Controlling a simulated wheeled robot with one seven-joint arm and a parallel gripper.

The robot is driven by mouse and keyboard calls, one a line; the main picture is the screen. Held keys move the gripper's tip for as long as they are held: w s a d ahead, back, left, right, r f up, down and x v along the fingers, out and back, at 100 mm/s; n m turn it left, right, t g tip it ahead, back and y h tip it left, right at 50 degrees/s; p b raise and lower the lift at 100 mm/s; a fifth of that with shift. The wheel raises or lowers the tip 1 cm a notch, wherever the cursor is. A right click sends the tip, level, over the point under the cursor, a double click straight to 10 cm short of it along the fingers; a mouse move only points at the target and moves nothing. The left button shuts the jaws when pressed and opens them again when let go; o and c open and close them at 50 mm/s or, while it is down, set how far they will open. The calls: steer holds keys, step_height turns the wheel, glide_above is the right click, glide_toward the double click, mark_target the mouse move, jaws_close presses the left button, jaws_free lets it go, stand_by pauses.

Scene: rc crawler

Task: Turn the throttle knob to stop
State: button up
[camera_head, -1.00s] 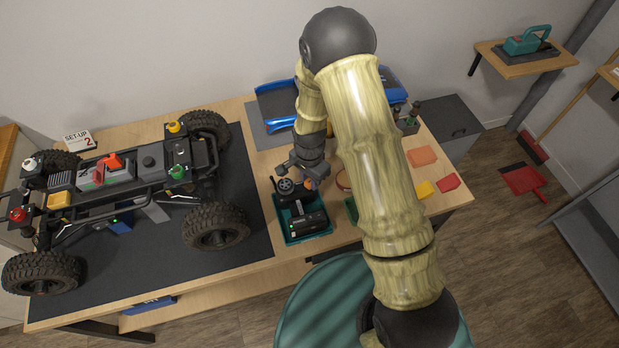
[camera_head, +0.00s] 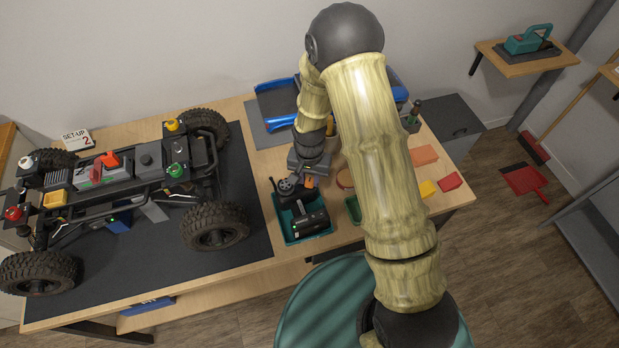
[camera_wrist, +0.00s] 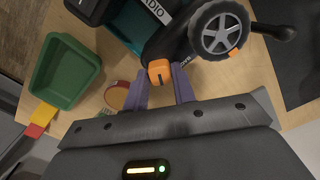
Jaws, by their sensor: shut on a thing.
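The radio (camera_wrist: 185,35) is a dark handset with a grey-spoked wheel (camera_wrist: 221,32). It sits in a teal tray (camera_head: 278,222) on the table, and its wheel also shows in the head view (camera_head: 286,186). The throttle knob (camera_wrist: 159,68) is a small orange block with a dark slot on the radio's side. My gripper (camera_wrist: 161,78) has its two purple fingers on either side of the knob and is shut on it. In the head view my gripper (camera_head: 309,177) reaches down at the radio's back right, and the knob is small there.
A small green bin (camera_wrist: 63,75) stands beside the teal tray. Orange, yellow and red blocks (camera_head: 449,181) lie at the table's right. The crawler (camera_head: 120,180) stands on a dark mat (camera_head: 240,240) at left.

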mark_target(310, 181)
steer(key=n, duration=0.5)
steer(key=shift+b, duration=0.3)
steer(key=shift+n, duration=0.4)
steer(key=o, duration=1)
steer(key=shift+r, duration=0.15)
step_height(310, 181, up, 17)
steer(key=shift+r+b, duration=0.1)
steer(key=shift+b, duration=0.6)
steer(key=s+d+m+t, duration=0.1)
steer(key=s+d, duration=0.3)
steer(key=s+d+r+m, duration=0.1)
steer(key=s+d, duration=0.3)
steer(key=d, duration=0.1)
steer(key=s+d+r+m+t, duration=0.1)
steer(key=s+d, duration=0.3)
steer(key=shift+s+d+r+t, duration=0.2)
steer(key=shift+s+d+t, duration=0.1)
steer(key=shift+d, duration=0.1)
